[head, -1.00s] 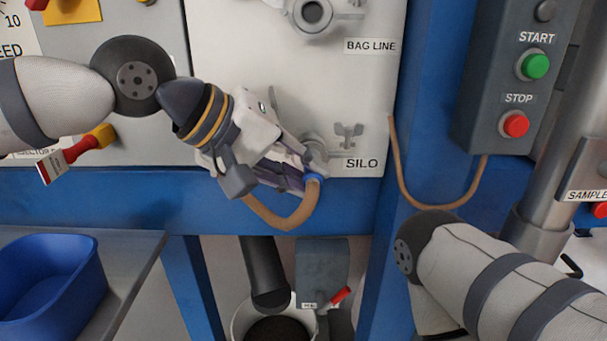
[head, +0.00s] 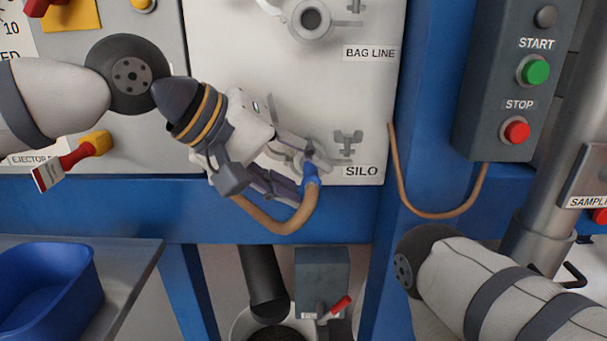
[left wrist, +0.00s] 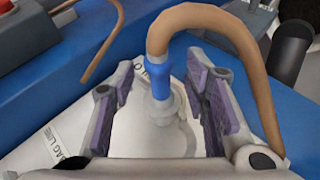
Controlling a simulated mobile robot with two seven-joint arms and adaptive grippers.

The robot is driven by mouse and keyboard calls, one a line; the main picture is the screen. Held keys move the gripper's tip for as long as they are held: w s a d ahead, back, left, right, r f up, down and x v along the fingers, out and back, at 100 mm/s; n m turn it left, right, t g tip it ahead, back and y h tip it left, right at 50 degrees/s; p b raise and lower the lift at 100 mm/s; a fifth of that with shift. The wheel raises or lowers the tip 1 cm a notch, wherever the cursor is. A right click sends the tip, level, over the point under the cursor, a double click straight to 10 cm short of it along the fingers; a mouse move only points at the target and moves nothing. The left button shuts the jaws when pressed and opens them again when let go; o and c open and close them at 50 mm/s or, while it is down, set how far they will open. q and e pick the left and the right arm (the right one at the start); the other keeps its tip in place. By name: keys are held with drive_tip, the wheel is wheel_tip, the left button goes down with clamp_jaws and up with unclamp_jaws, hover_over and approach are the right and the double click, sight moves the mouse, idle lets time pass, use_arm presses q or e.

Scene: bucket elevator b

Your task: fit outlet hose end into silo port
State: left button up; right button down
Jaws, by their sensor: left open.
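The tan outlet hose (head: 283,224) curves up from below my left gripper to a blue hose end (head: 311,177), which points up at the silo port (head: 309,160) beside the SILO label. In the left wrist view the blue end (left wrist: 159,80) sits at the port (left wrist: 163,112), and the two look in contact; how deep it is seated cannot be told. My left gripper (head: 288,168) is open, its purple-padded fingers (left wrist: 161,100) spread on both sides of the hose end and apart from it. The right gripper is out of view.
The bag line port (head: 311,18) is above on the same panel. A control box with a green start button (head: 535,69) and a red stop button (head: 516,131) is at right. A blue bin (head: 48,285) stands at lower left.

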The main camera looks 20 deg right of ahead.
use_arm(q)
drive_tip(key=v, duration=1.1)
drive_tip(key=shift+r, duration=0.1)
